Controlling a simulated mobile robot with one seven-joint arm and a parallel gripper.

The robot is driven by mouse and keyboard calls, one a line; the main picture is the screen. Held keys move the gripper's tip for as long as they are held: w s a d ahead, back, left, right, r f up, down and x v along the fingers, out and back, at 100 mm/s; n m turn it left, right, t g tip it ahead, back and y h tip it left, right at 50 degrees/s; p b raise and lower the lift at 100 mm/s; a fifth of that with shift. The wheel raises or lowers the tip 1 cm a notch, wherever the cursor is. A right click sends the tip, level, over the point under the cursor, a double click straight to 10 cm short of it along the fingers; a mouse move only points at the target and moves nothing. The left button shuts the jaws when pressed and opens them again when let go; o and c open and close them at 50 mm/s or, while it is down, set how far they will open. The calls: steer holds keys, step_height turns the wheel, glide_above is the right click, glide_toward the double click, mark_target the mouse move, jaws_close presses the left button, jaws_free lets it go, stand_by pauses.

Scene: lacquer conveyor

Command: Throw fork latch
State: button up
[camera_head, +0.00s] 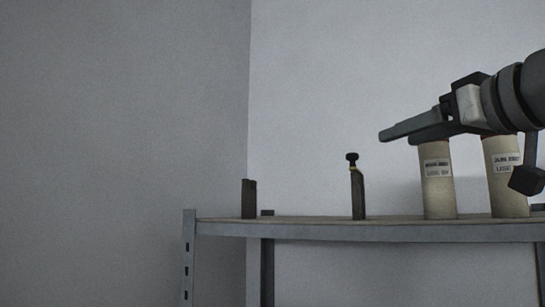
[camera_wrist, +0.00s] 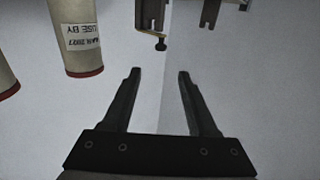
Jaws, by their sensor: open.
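The fork latch seems to be the dark upright post with a black knob (camera_head: 352,158) on top, standing on the shelf. A shorter dark post (camera_head: 248,198) stands to its left. In the wrist view a slotted dark bracket (camera_wrist: 152,14) with a black knob (camera_wrist: 160,45) shows at the top, and a second dark piece (camera_wrist: 210,13) is to its right. My gripper (camera_head: 390,135) is open and empty, above and to the right of the knob, pointing left. In the wrist view the knob appears beyond the gap between my fingers (camera_wrist: 159,72), apart from them.
Two tan labelled cylinders (camera_head: 438,192) (camera_head: 506,195) stand on the shelf (camera_head: 380,231) under and beside my arm. The air left of my gripper is clear; grey walls are behind.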

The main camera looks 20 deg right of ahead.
steer(key=w+d+p, duration=0.1)
steer(key=w+p, duration=0.2)
steer(key=w, duration=1.4)
steer(key=shift+d, duration=0.15)
jaws_close()
steer(key=shift+f, duration=0.1)
stand_by(0.6)
